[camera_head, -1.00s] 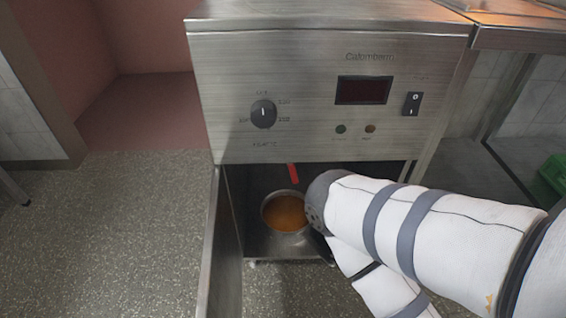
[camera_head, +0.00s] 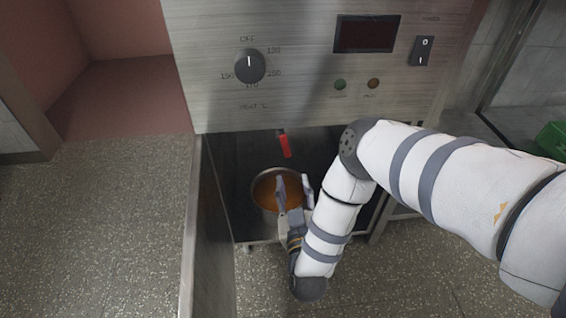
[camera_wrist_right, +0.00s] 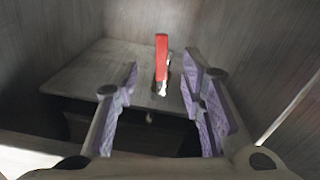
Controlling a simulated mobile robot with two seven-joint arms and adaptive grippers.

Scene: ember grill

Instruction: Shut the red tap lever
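The red tap lever (camera_head: 284,146) hangs inside the open cabinet under the fryer panel, tilted slightly off vertical. In the right wrist view the red lever (camera_wrist_right: 161,58) stands ahead of the fingers, in the gap between them, with a pale metal fitting at its lower end. My right gripper (camera_head: 293,183) is open and empty, over the near part of the pot and below the lever. Its two fingers with purple pads also show in the right wrist view (camera_wrist_right: 163,88). They do not appear to touch the lever. My left gripper is not in view.
A metal pot (camera_head: 256,205) of orange-brown liquid sits in the cabinet below the lever. The open cabinet door (camera_head: 203,235) stands to the left. The steel front panel (camera_head: 310,105) with a knob (camera_head: 250,66) and a switch (camera_head: 423,51) hangs above.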

